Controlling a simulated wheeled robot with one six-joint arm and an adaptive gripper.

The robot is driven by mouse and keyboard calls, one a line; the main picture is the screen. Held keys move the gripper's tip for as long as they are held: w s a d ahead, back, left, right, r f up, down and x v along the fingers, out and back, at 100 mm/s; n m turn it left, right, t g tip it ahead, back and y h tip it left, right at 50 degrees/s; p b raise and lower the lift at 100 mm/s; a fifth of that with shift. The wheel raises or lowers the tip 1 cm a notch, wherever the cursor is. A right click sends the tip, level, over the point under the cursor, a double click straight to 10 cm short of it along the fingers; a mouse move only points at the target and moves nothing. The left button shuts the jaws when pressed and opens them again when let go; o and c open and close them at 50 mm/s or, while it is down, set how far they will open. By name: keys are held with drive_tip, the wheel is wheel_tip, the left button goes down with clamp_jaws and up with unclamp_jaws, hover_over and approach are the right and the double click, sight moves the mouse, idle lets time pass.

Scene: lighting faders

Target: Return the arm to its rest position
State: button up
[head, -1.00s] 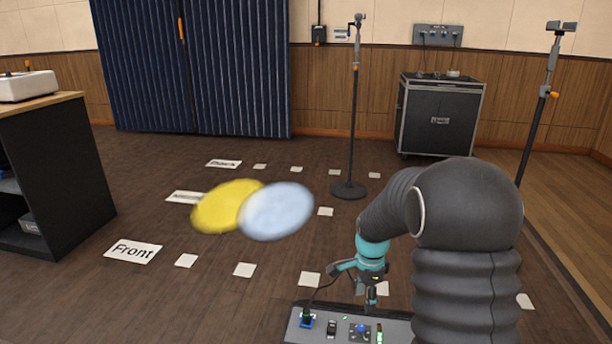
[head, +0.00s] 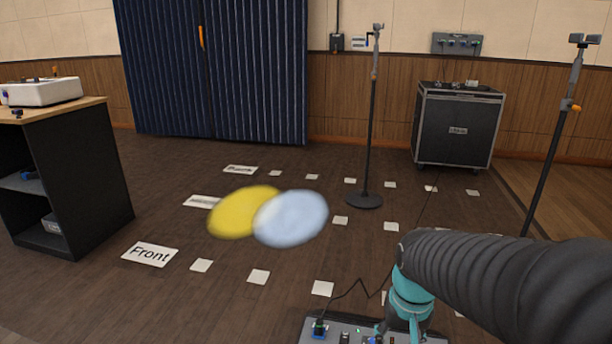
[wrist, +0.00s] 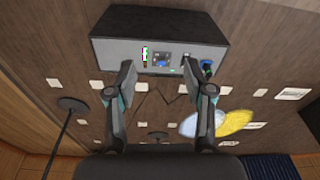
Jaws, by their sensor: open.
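My arm (head: 510,285) reaches in from the right edge of the head view, with a teal wrist section (head: 410,295) bent downward. The gripper end is low in that view and partly cut off by the bottom edge. In the wrist view my gripper (wrist: 158,70) is open, its two fingers well apart with nothing held between them. A grey fader box (wrist: 160,30) with a lit green strip, a blue knob and a blue plug lies beyond the fingertips. Its top edge also shows in the head view (head: 312,328). I cannot tell the exact gap to it.
A yellow light spot (head: 238,212) and a pale blue one (head: 290,218) overlap. White floor markers, one reading Front (head: 150,254), lie around. A mic stand (head: 370,130), another stand (head: 552,130), a black case (head: 457,128) and a wooden-topped desk (head: 75,180) stand around.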

drive_tip(key=s+a+r+n+t+p, duration=0.1)
drive_tip(key=s+r+t, duration=0.3)
drive_tip(key=s+r, duration=0.5)
drive_tip(key=shift+r+p, duration=0.55)
drive_tip(key=shift+r, duration=0.2)
drive_tip(key=shift+s, duration=0.1)
